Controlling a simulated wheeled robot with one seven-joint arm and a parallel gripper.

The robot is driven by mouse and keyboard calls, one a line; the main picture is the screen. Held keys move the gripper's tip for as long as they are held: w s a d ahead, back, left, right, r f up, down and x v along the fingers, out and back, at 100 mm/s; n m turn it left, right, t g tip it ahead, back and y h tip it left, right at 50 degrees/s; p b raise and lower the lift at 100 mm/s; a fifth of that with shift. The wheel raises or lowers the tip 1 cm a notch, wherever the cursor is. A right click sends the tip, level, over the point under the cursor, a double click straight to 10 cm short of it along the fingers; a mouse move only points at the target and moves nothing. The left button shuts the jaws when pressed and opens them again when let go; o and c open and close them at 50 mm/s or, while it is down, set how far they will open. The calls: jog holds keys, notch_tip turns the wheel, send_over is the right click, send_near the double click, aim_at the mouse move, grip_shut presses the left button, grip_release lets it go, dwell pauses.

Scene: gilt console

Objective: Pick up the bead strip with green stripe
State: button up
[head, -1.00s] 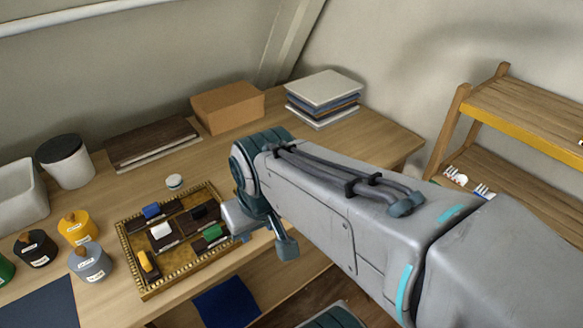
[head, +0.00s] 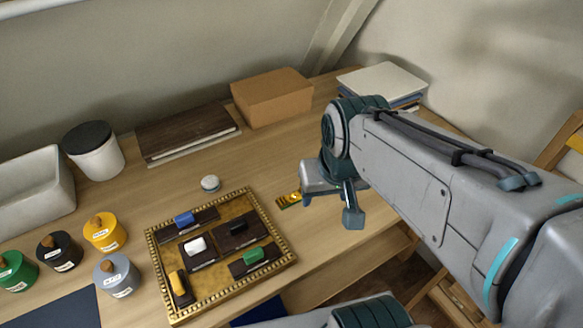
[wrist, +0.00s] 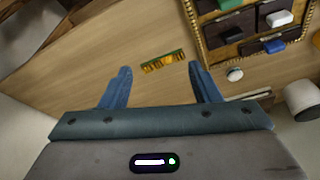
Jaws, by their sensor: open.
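The bead strip with green stripe (head: 289,200) lies on the table just right of the gilt-framed tray in the head view. In the wrist view the strip (wrist: 163,61) is a short gold piece with a green edge, lying slightly tilted. My gripper (wrist: 160,75) is open and empty. The strip appears between its two blue fingers, a little beyond their tips and not touching them. In the head view my gripper (head: 325,195) is right of the strip, and its fingers partly cover the strip's right end.
The gilt tray (head: 160,288) holds several dark blocks with coloured tops, left of the strip. A small round white-topped piece (head: 210,183) stands behind the tray. A cardboard box (head: 272,98) and a stack of books (head: 382,82) stand at the back. Table around the strip is clear.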

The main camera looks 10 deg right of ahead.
jog(key=w+f+m+g, duration=0.1)
jog(key=w+f+m, duration=0.1)
jog(key=w+m, duration=0.6)
jog(key=m+g+b, duration=0.1)
jog(key=m+g, duration=0.1)
jog(key=m, duration=0.4)
send_over(285, 202)
jog(key=w+d, duration=0.3)
jog(key=d, duration=0.2)
notch_tip(285, 202, down, 8)
jog(key=f, duration=0.8)
jog(key=shift+w+f, duration=0.15)
jog(key=shift+w, duration=0.05)
jog(key=shift+s+d+f+p, duration=0.15)
jog(key=shift+f+p, duration=0.55)
jog(key=shift+f, duration=1.95)
jog(key=c, duration=1.1)
